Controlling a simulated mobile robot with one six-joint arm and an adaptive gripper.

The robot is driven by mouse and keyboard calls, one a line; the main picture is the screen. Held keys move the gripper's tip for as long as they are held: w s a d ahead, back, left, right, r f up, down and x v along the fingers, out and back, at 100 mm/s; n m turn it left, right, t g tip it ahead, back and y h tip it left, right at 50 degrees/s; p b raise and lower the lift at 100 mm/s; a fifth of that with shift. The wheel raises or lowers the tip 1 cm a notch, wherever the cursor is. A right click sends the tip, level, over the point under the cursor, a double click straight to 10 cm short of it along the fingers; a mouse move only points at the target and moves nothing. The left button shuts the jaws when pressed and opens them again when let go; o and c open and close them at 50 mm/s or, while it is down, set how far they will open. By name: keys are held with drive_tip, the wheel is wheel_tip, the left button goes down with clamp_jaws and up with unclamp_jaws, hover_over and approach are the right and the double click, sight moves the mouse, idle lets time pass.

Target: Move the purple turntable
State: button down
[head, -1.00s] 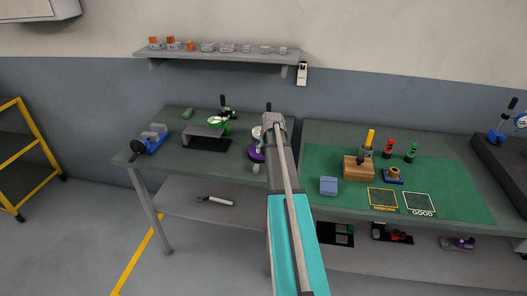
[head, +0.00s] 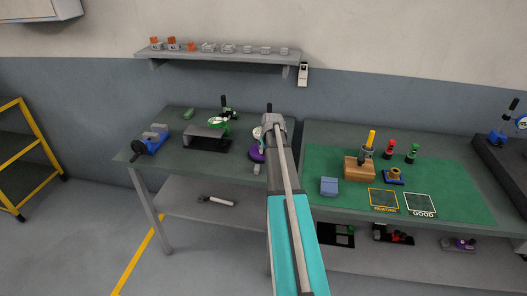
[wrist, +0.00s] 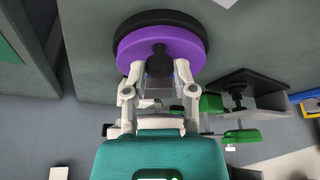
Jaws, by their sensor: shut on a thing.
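The purple turntable (wrist: 187,47) is a round purple disc on a black base, with a dark post or knob at its near edge. It rests on the grey left bench, near that bench's right end. In the head view only a purple sliver of the turntable (head: 256,155) shows beside my arm. My gripper (wrist: 160,66) is shut on the turntable's dark knob, one finger on each side. In the head view my arm hides the fingers and most of the turntable.
A green and black dial gauge stand (head: 213,128) stands left of the turntable on the grey bench (head: 168,172). A blue vise (head: 149,142) sits further left. The right bench has a green mat (head: 330,205) with a wooden block (head: 358,168) and a blue box (head: 328,186).

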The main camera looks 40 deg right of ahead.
drive_tip(key=shift+w+m, duration=0.15)
drive_tip(key=shift+m, duration=0.15)
drive_tip(key=shift+w+a+m+g+h, duration=0.15)
drive_tip(key=shift+w+a+m+h, duration=0.15)
drive_tip(key=shift+m, duration=0.55)
drive_tip(key=shift+w+a+m+g+h, duration=0.2)
drive_tip(key=shift+a+m+h, duration=0.15)
drive_tip(key=shift+m, duration=0.45)
drive_tip(key=shift+w+a+m+g+h, duration=0.15)
drive_tip(key=shift+w+a+m+h, duration=0.15)
drive_tip(key=shift+m, duration=0.85)
drive_tip(key=shift+c, duration=2.4)
unclamp_jaws()
drive_tip(key=shift+s, duration=0.1)
drive_tip(key=shift+o, duration=0.3)
drive_tip(key=shift+a, duration=0.1)
